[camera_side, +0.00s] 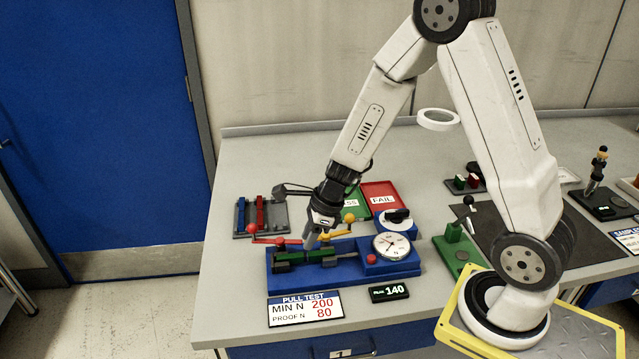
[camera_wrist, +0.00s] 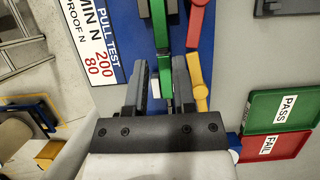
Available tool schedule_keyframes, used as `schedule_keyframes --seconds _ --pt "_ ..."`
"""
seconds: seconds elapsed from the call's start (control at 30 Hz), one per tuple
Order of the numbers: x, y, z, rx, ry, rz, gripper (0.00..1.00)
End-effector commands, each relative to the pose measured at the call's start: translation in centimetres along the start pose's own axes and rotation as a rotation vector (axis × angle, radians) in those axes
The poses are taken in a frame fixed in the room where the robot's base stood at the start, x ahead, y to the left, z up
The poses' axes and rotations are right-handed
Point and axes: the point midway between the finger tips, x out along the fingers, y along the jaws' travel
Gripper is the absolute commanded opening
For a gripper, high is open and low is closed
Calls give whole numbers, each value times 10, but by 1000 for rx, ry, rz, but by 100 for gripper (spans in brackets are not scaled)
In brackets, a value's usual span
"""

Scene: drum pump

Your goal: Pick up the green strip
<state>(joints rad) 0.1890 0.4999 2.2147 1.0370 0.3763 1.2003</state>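The green strip (camera_side: 289,254) lies along the blue pull tester (camera_side: 350,272), partly under its dark clamp blocks. In the wrist view the green strip (camera_wrist: 165,68) runs down from the top, and its near end lies between my fingers. My gripper (camera_side: 311,241) is low over the tester. In the wrist view my gripper (camera_wrist: 161,66) is open, with one dark finger on each side of the strip and a gap visible to the left of it. I cannot tell whether the right finger touches it.
A red lever (camera_side: 268,240) and a yellow lever (camera_side: 336,234) stand close beside my gripper. A dial gauge (camera_side: 391,246) sits at the tester's right. A rack with blue and red strips (camera_side: 261,212) and green PASS (camera_side: 351,204) and red FAIL (camera_side: 382,196) trays lie behind.

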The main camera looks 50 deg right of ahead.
Motion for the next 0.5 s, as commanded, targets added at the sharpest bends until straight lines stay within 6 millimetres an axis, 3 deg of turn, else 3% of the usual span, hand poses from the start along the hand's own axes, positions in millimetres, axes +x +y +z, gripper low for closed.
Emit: schedule_keyframes --seconds 0.23,0.5 --pt "10 0 1 0 0 2 32" --pt "35 -1 1 0 1 2 32"
